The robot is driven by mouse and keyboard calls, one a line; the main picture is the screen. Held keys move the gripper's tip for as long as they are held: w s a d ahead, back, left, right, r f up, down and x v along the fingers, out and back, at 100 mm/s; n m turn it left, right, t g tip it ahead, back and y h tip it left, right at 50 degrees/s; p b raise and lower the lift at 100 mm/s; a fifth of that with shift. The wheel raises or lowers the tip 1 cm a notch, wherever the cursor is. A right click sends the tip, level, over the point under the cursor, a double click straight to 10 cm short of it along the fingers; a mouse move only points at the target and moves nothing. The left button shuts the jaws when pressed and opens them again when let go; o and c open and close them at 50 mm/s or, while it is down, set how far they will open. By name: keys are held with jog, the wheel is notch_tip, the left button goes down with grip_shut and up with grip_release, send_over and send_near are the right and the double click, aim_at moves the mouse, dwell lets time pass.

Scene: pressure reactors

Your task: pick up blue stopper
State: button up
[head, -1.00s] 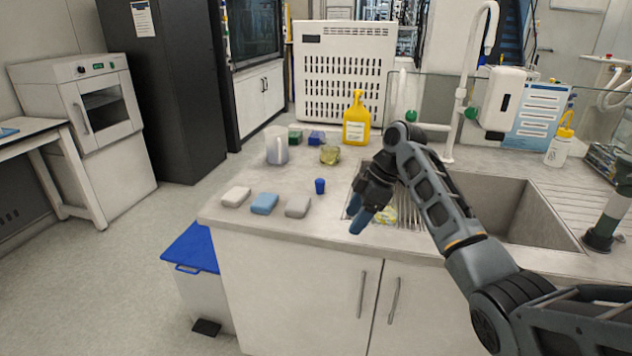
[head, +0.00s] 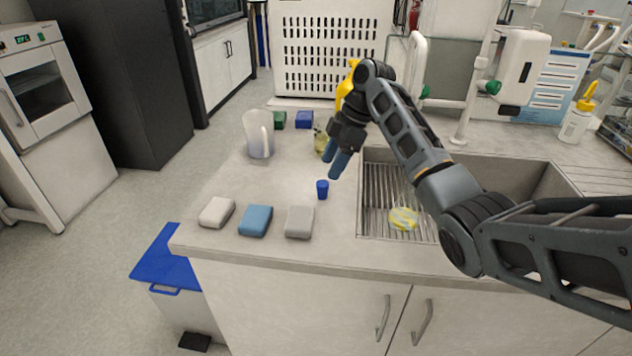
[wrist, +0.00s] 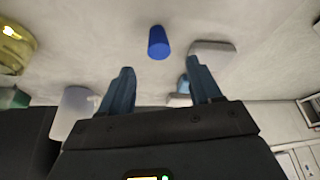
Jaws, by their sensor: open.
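The blue stopper (head: 322,189) is a small dark blue tapered piece on the grey countertop (head: 345,215), left of the sink. In the wrist view the blue stopper (wrist: 158,42) lies beyond the fingertips, about midway between them. My gripper (head: 340,165) is above the counter, just behind and right of the stopper in the head view, and does not touch it. In the wrist view my gripper (wrist: 159,68) has its two blue fingers apart with nothing between them.
White (head: 217,212), blue (head: 256,220) and grey (head: 300,221) sponge-like blocks lie along the counter's front. A clear pitcher (head: 258,136), a yellowish glass vessel (head: 320,143) and a yellow bottle (head: 344,88) stand behind. The sink (head: 520,185) is to the right.

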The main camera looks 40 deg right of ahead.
aim_at(323, 183)
jog(key=p+x, duration=0.1)
jog(key=x, duration=0.6)
jog(key=shift+f, duration=0.2)
jog(key=shift+c, duration=0.4)
jog(key=c, duration=1)
jog(key=shift+r, duration=0.1)
